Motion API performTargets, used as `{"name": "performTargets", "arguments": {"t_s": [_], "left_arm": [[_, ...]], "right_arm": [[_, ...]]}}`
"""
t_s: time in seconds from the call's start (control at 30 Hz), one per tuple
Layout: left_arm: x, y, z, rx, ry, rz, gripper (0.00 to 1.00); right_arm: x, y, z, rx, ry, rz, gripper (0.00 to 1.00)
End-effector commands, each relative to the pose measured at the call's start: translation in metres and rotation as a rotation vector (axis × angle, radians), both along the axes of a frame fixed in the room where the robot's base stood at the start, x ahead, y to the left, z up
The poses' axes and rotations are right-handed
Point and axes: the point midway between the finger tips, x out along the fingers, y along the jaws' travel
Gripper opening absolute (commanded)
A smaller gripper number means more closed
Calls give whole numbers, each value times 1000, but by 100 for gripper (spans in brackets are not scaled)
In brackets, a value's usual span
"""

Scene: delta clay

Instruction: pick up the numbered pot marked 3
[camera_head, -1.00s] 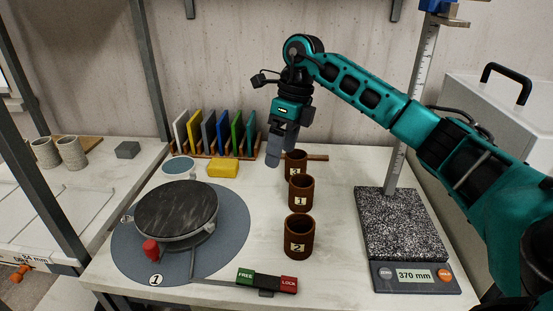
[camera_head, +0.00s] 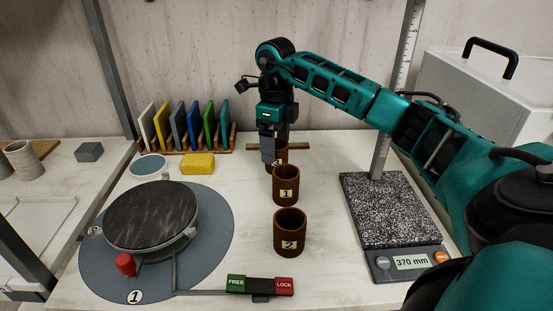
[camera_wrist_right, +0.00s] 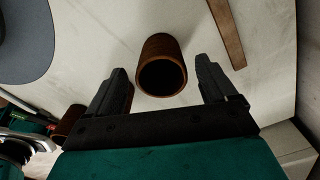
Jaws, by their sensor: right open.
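The brown pot marked 3 (camera_head: 281,153) stands upright at the back of a row of three pots, with its label partly hidden behind my right gripper (camera_head: 268,160). In the right wrist view this pot (camera_wrist_right: 163,72) appears between the two fingers, with a gap on each side. The right gripper is open and empty. The pot marked 1 (camera_head: 286,186) stands in front of it, and the pot marked 2 (camera_head: 289,234) is nearest. My left gripper is not in view.
A wooden bar (camera_head: 301,147) lies behind the pots. A rack of coloured plates (camera_head: 190,150) and a yellow block (camera_head: 198,164) are at left. A turntable (camera_head: 152,215) with a FREE/LOCK lever (camera_head: 260,286) is front left. A speckled height gauge base (camera_head: 390,209) stands right.

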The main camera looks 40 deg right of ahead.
Motion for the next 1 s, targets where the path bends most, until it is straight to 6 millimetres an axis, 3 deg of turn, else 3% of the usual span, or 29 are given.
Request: {"name": "performTargets", "arguments": {"t_s": [0.03, 0.2, 0.5, 1.0], "left_arm": [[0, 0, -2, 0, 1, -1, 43], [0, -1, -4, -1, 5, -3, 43], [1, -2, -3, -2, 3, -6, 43], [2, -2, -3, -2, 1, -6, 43]], "right_arm": [[-1, -1, -11, 1, 4, -1, 85], [-1, -2, -31, 0, 1, -2, 85], [-1, -2, -35, 0, 0, -1, 85], [-1, -1, -35, 0, 0, -1, 37]]}}
